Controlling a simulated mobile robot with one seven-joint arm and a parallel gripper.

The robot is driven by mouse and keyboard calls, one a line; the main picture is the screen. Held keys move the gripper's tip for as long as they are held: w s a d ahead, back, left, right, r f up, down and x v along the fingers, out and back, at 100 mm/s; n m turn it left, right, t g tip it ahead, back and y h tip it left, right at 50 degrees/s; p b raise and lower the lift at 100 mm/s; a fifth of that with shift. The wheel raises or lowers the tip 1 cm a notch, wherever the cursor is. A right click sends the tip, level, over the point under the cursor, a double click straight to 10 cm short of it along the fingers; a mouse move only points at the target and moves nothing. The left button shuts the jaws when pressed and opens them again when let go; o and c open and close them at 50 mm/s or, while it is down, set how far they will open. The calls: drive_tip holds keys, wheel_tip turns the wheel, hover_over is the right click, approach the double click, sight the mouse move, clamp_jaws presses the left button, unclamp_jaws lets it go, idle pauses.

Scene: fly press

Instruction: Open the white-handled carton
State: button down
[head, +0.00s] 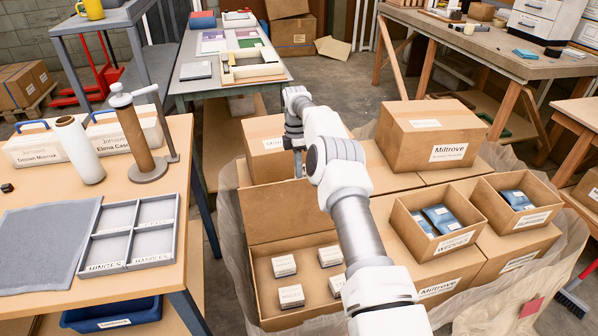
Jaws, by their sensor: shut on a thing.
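The large brown carton (262,290) in the lower middle stands open. Its lid (283,212) is raised steeply at the far side, and several small white-labelled boxes (291,296) show inside. I take this as the task's carton; no white handle is clearly visible. My gripper (298,170) is at the top edge of the lid, shut on it; the exact grip is small and partly hidden by my wrist. My arm crosses the carton's right side and hides part of its inside.
A closed carton (264,135) stands behind the lid, close to my gripper. To the right are a large closed carton (432,130) and two open boxes with blue packs (442,217). A workbench (180,235) with a grey divided tray (128,231) stands left.

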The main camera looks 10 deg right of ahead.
drive_tip(key=shift+s+d+f+g, duration=0.15)
drive_tip(key=shift+s+f, duration=0.1)
drive_tip(key=shift+f, duration=0.4)
drive_tip(key=shift+s+d+f+g, duration=0.15)
drive_tip(key=shift+s+f, duration=0.1)
drive_tip(key=shift+f, duration=0.4)
drive_tip(key=c, duration=1.2)
unclamp_jaws()
drive_tip(key=shift+c, duration=0.2)
drive_tip(key=shift+o, duration=1.1)
drive_tip(key=shift+w+f, duration=0.2)
drive_tip(key=shift+w, duration=0.1)
drive_tip(key=shift+o, duration=0.4)
drive_tip(key=shift+a+r, duration=0.15)
drive_tip(key=shift+r, duration=0.6)
drive_tip(key=r, duration=0.3)
drive_tip(key=shift+s+d+r+p, duration=0.2)
drive_tip(key=shift+d+r+p, duration=0.05)
drive_tip(key=shift+p, duration=0.1)
drive_tip(key=s+d+r, duration=0.6)
drive_tip(key=d, duration=0.3)
drive_tip(key=shift+s+r, duration=0.2)
drive_tip(key=shift+r, duration=0.1)
